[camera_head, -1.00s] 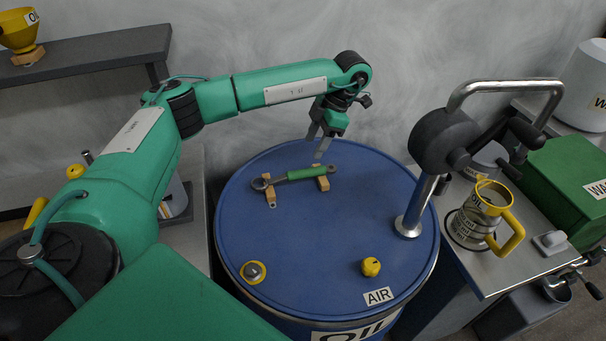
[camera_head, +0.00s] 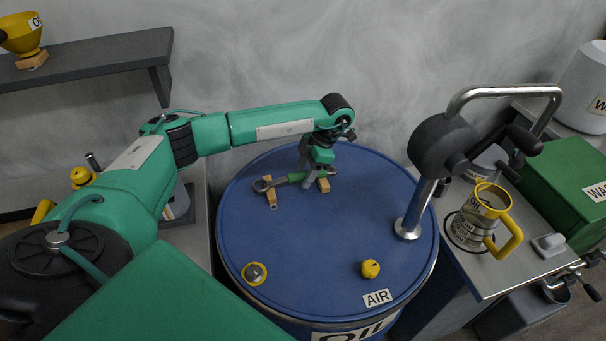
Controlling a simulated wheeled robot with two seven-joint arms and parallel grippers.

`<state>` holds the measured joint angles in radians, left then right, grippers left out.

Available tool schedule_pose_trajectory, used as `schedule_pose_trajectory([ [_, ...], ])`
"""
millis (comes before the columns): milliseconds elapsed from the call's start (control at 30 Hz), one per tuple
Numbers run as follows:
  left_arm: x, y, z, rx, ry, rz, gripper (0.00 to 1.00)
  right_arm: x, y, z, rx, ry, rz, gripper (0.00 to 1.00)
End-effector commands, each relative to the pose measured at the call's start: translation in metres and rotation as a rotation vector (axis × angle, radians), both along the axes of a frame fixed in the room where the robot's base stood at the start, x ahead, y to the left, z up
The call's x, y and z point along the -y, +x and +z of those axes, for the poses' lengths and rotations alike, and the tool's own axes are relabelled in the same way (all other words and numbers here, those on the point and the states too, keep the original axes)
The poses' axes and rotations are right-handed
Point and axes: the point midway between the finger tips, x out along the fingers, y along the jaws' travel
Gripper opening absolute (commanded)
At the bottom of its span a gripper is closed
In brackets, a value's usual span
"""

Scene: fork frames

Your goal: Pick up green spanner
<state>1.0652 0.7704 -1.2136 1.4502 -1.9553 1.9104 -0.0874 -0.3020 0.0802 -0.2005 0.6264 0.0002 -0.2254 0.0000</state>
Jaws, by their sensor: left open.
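The green spanner (camera_head: 290,178) lies across two small wooden blocks on top of the blue drum (camera_head: 310,235), near its back edge. Its grey ring end points left, and its green handle is partly hidden. My left gripper (camera_head: 307,182) is open and points down at the handle, between the two blocks. Its fingers are at the handle; whether they touch it I cannot tell. My right gripper is not in view.
A metal pump pipe (camera_head: 414,212) rises from the drum's right side. A yellow cap (camera_head: 370,268) and a yellow-ringed bung (camera_head: 254,273) sit at the drum's front. An oil jug (camera_head: 485,222) stands on the right bench. The drum's middle is clear.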

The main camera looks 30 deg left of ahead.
Motion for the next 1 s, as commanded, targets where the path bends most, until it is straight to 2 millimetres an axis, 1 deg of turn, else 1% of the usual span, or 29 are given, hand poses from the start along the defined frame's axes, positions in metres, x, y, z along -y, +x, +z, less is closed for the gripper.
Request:
schedule_pose_trajectory([
  [900,-0.0001,0.0003,-0.0046,0.0,0.0,0.0,0.52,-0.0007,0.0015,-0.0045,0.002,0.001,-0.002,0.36],
  [933,-0.0001,0.0003,-0.0046,0.0,0.0,0.0,0.48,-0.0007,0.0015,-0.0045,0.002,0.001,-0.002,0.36],
  [1000,-0.0001,0.0003,-0.0046,0.0,0.0,0.0,0.34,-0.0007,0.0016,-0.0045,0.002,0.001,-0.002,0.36],
])
